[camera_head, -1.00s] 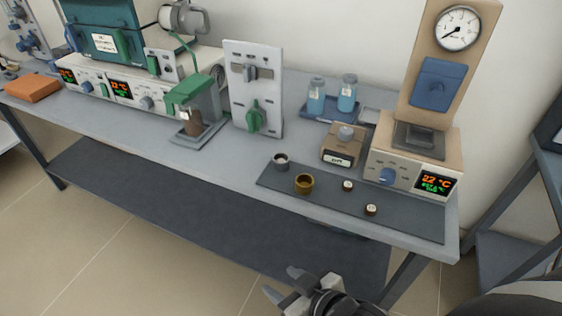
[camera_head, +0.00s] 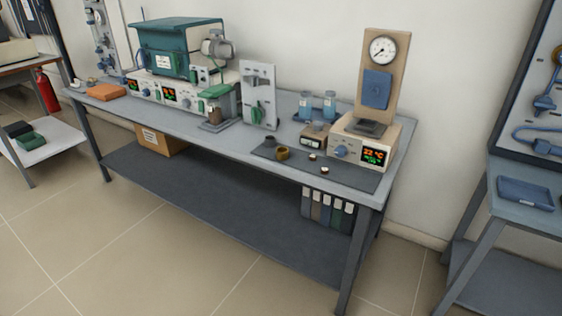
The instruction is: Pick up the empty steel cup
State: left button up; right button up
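A small grey steel cup (camera_head: 270,142) stands at the left end of a dark mat (camera_head: 346,173) on the long grey bench. Whether it is empty is too small to tell. A brass-coloured cup (camera_head: 282,154) stands on the mat just in front and to the right of it. Neither of my grippers is in view.
Two small round pieces (camera_head: 324,169) lie on the mat, left of the instrument with a gauge (camera_head: 365,138). A white panel (camera_head: 259,96) stands behind the cups. Bottles (camera_head: 329,103) stand at the back. Open floor (camera_head: 190,255) lies before the bench.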

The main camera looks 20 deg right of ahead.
aim_at(268, 143)
jog(key=u, duration=0.75)
jog(key=i, duration=1.65)
jog(key=z, duration=0.45)
